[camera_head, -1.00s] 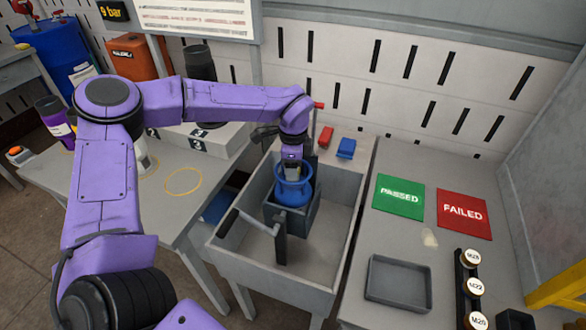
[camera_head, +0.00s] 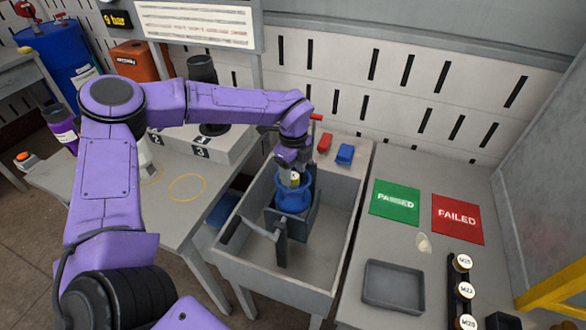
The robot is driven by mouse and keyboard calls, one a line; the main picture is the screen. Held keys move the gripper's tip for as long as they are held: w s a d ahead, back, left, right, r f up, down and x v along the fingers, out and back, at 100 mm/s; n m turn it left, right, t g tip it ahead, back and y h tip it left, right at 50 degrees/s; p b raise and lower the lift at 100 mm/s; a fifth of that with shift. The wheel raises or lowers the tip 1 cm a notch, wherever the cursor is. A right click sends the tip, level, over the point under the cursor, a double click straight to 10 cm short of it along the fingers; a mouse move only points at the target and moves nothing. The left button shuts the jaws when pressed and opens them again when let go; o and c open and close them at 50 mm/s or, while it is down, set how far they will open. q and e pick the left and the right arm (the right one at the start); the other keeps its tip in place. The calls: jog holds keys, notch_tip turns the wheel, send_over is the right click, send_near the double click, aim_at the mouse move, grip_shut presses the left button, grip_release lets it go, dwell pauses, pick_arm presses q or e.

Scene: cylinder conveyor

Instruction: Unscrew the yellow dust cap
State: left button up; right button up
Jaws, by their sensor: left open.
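A blue cylinder (camera_head: 292,197) stands upright in a dark grey clamp (camera_head: 306,226) inside the grey tub. My left gripper (camera_head: 294,176) points down over the cylinder's collar and is open. A small yellowish piece (camera_head: 295,180), which looks like the dust cap on the valve, shows between the fingers. The gripper hides part of it, and I cannot tell whether the fingers touch it. My right gripper is out of view.
The grey tub (camera_head: 345,235) has high walls and a clamp handle (camera_head: 232,229) at its left. Right are a green PASSED mat (camera_head: 396,201), a red FAILED mat (camera_head: 457,219), an empty grey tray (camera_head: 394,288) and several M-marked round pieces (camera_head: 466,290). Red and blue blocks (camera_head: 344,154) lie behind the tub.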

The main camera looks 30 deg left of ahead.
aim_at(293, 175)
pick_arm(q)
jog(key=m, duration=0.1)
jog(key=m+p, duration=0.2)
jog(key=shift+r+m, duration=0.25)
jog(key=shift+m, duration=0.15)
jog(key=shift+f+m, duration=0.2)
jog(key=shift+m, duration=0.8)
jog(key=shift+f, duration=0.1)
jog(key=shift+s+d+f+b, duration=0.1)
jog(key=shift+s+f+b, duration=0.1)
jog(key=shift+f+b, duration=0.4)
jog(key=shift+s+d+f+b, duration=0.1)
jog(key=shift+s+f+b, duration=0.1)
jog(key=shift+f+b, duration=0.3)
jog(key=shift+w+a+f, duration=0.1)
jog(key=shift+w+f, duration=0.1)
jog(key=shift+f, duration=0.05)
jog(key=shift+w+a+f, duration=0.1)
jog(key=shift+w+a, duration=0.05)
jog(key=shift+w, duration=0.05)
jog(key=shift+s, duration=0.1)
jog(key=shift+r, duration=0.35)
